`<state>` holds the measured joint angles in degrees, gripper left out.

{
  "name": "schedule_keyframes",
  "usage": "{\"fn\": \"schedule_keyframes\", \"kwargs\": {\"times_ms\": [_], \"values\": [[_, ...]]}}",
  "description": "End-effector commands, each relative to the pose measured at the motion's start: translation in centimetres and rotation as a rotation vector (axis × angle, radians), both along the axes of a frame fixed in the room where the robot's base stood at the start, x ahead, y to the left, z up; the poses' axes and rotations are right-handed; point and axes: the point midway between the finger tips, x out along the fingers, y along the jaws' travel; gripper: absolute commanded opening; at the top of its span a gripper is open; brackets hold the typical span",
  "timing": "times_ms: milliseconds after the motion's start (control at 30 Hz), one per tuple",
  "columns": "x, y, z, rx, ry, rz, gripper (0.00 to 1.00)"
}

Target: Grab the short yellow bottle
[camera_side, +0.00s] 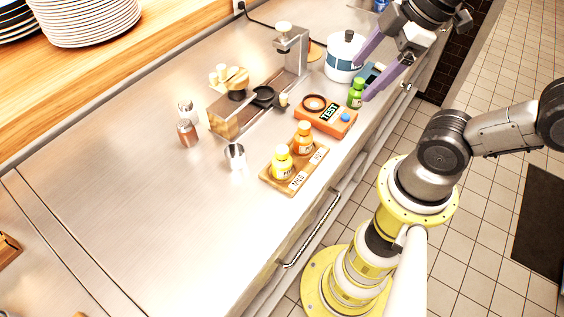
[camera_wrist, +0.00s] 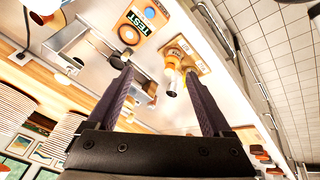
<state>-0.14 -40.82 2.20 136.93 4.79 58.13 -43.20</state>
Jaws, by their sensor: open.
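An orange TEST box (camera_side: 325,117) lies beyond the tray. A metal cup (camera_side: 235,156), a brown shaker (camera_side: 187,133), a steel stand (camera_side: 290,58) and a white pot (camera_side: 343,56) are on the counter.

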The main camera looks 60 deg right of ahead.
Motion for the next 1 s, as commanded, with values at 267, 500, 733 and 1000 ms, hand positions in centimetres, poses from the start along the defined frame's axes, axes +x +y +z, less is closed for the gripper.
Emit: {"fn": "schedule_keyframes", "kwargs": {"times_ms": [267,500,733,1000], "values": [[2.9,2.8,1.2,-0.102,0.082,0.641,0.84],[7.0,6.2,0.6,-0.063,0.115,1.212,0.84],[10.4,8.6,-2.4,0.056,0.182,1.385,0.84],[10.0,9.6,-5.4,0.079,0.218,1.393,0.84]]}}
